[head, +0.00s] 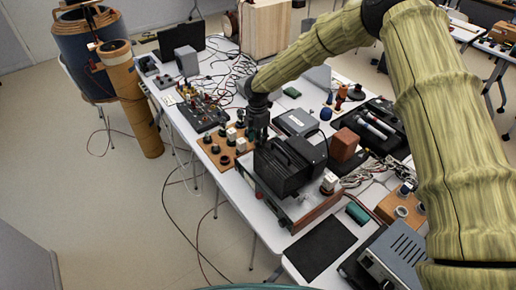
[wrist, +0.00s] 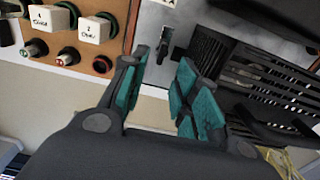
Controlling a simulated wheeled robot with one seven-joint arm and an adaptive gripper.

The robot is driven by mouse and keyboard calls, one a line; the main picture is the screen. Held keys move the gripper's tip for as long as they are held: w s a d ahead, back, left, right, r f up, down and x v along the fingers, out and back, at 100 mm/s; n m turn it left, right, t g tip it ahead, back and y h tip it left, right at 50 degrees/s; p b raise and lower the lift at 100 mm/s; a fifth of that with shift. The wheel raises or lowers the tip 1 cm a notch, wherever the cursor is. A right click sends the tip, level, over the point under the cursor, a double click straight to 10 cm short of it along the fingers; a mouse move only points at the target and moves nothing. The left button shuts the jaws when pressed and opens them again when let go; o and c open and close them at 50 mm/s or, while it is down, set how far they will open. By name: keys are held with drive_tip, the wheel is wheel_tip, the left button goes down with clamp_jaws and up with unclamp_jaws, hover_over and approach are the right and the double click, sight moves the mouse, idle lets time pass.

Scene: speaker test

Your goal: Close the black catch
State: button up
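A small dark catch (wrist: 164,42), a short narrow lever, sits on a pale grey panel (wrist: 183,18) in the wrist view. It lies just beyond and between my fingertips, apparently apart from them. I cannot tell whether the catch is open or closed. My gripper (wrist: 162,66) has teal-padded fingers spread with nothing between them. In the head view my gripper (head: 257,130) points down beside the black slotted box (head: 288,168), and it hides the catch there.
The slotted box (wrist: 262,72) is close on the right. Cables and instruments crowd the white table (head: 232,185); floor is open at left.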

drive_tip(key=shift+f+p, duration=1.2)
drive_tip(key=shift+f, duration=2.05)
drive_tip(key=shift+c, duration=0.4)
clamp_jaws()
